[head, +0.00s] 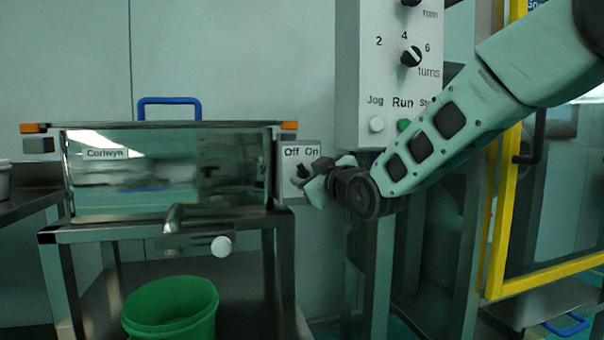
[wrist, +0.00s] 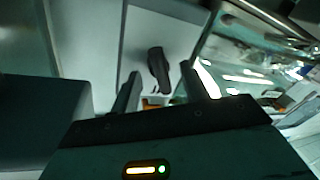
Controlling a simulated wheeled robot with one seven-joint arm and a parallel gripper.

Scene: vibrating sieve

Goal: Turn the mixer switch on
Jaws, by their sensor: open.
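The mixer switch is a dark rotary knob (head: 303,171) on a small grey box (head: 284,186) labelled "Off" and "On", on the right side of the steel mixer (head: 170,205) marked "Corwyn". In the head view my gripper (head: 318,180) is right at the front of the switch box and covers part of it. In the wrist view the dark knob (wrist: 158,68) shows just beyond and between the two fingertips of my gripper (wrist: 167,82). The fingers are apart. I cannot tell whether they touch the knob.
A control panel (head: 372,60) with dials and buttons hangs right of the switch, close behind my arm. A green bucket (head: 172,308) stands below the mixer's spout. A yellow-framed guard (head: 490,250) is on the right. The wall behind the mixer is bare.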

